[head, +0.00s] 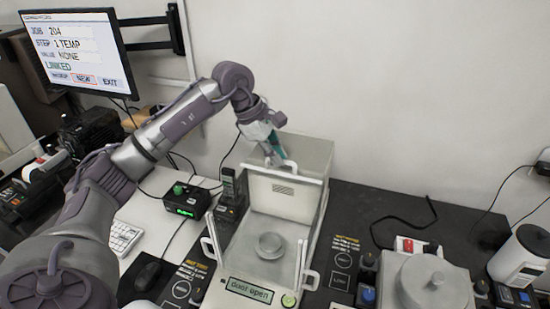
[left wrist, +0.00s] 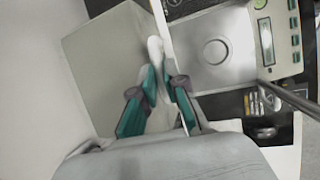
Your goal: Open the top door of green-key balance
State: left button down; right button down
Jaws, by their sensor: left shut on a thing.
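The green-key balance (head: 237,292) stands at front centre, with its round pan (head: 270,245) visible inside the draft shield and a lit green key (head: 289,300). Its display appears to read "door open". The top over the pan looks uncovered, with the pale top door (head: 312,150) at the back. My left gripper (head: 277,155) is at the back of the shield, shut on the white door handle (head: 289,166). In the left wrist view the teal fingers (left wrist: 165,88) close around the pale handle (left wrist: 155,50); the exact contact is blurred. My right gripper is not in view.
A second balance (head: 430,285) with a blue key stands to the right. A green-lit black box (head: 175,205) and a handset (head: 230,187) are left of the shield. A monitor (head: 75,50) hangs at upper left. Dark table at back right holds a loose cable (head: 400,218).

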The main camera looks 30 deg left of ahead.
pick_arm(q)
jog(key=c, duration=1.2)
grip_release()
jog(key=shift+a+r, duration=0.1)
jog(key=shift+r, duration=0.1)
jog(key=v, duration=1.1)
jog(key=shift+s+r, duration=0.2)
jog(key=shift+r, duration=0.05)
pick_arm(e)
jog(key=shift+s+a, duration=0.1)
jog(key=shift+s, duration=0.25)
pick_arm(q)
jog(key=shift+r, duration=0.1)
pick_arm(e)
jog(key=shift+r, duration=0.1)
